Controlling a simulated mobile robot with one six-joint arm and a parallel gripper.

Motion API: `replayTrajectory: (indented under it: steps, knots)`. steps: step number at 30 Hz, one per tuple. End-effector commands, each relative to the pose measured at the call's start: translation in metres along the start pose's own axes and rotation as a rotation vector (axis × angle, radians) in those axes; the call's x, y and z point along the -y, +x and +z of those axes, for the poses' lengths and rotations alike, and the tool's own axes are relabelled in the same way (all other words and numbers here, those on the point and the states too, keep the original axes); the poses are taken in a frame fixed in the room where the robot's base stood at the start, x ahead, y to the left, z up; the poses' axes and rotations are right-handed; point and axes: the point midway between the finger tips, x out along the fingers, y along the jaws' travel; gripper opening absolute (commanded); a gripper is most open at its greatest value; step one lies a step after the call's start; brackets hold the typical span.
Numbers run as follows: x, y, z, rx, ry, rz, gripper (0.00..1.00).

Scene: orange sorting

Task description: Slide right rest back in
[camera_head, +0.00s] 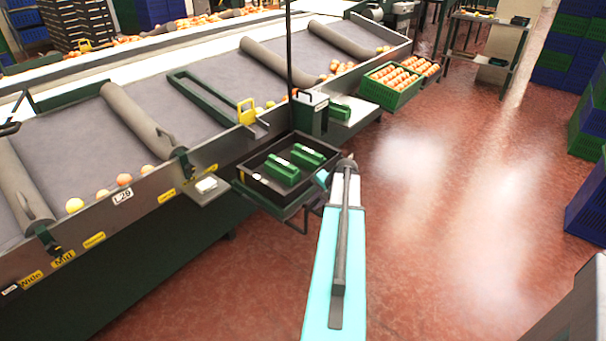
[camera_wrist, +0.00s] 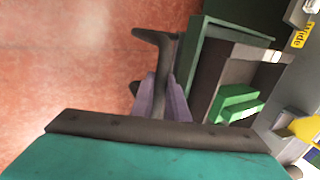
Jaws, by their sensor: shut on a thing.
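My gripper (camera_wrist: 163,97) is low in the middle of the wrist view. Its purple-grey fingers are closed around a dark bar (camera_wrist: 153,38), which appears to be part of the right rest. The bar has a bent end and stands out over the floor, beside a dark green frame. In the head view, my arm reaches to the right side of a black tray (camera_head: 262,192) at the sorting table's edge, and the fingers are hidden there. A dark bent bar (camera_head: 304,219) shows below the tray. How far the rest sticks out is hard to tell.
Green boxes (camera_head: 283,169) lie in the black tray. A green crate of oranges (camera_head: 381,95) stands farther back along the table. A yellow handle (camera_head: 246,111) sits on the table edge. Blue and green crates (camera_head: 590,130) are stacked at far right. The red floor (camera_head: 450,210) between is clear.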

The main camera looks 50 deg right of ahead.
Motion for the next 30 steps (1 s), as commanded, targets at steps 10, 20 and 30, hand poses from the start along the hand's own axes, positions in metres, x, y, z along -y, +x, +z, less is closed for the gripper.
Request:
replayTrajectory:
  steps: [10, 20, 30]
  knots:
    - [0.011, 0.005, -0.001, -0.001, -0.001, -0.003, 0.00]
    - [0.021, 0.010, -0.001, -0.002, -0.001, -0.003, 0.00]
    - [0.031, 0.016, -0.001, -0.003, -0.001, -0.003, 0.00]
